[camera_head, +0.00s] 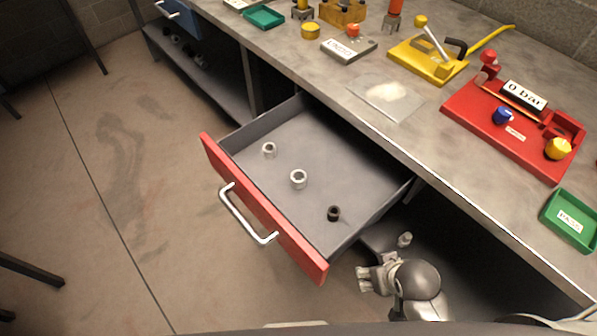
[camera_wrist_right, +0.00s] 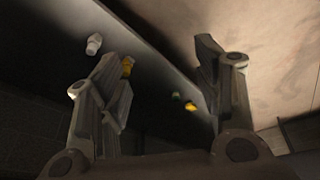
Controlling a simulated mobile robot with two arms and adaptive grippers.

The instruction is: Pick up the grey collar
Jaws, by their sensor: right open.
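Three small ring-shaped collars stand apart in the open drawer (camera_head: 245,135). A grey collar (camera_head: 269,150) is at the left, a larger, paler silver-grey collar (camera_head: 298,180) is in the middle, and a dark collar (camera_head: 334,213) is nearest the right side. I cannot tell for sure which of the two lighter ones is the grey collar. My right gripper (camera_head: 366,279) is outside the drawer, right of its front corner and low by the bench. In the right wrist view its fingers (camera_wrist_right: 158,55) are spread with nothing between them. My left gripper is not in view.
The drawer's red front (camera_head: 262,205) has a metal handle (camera_head: 245,218). The bench top holds a red fixture (camera_head: 510,125), a yellow fixture (camera_head: 430,60) and a green tray (camera_head: 570,220). The floor at left is clear.

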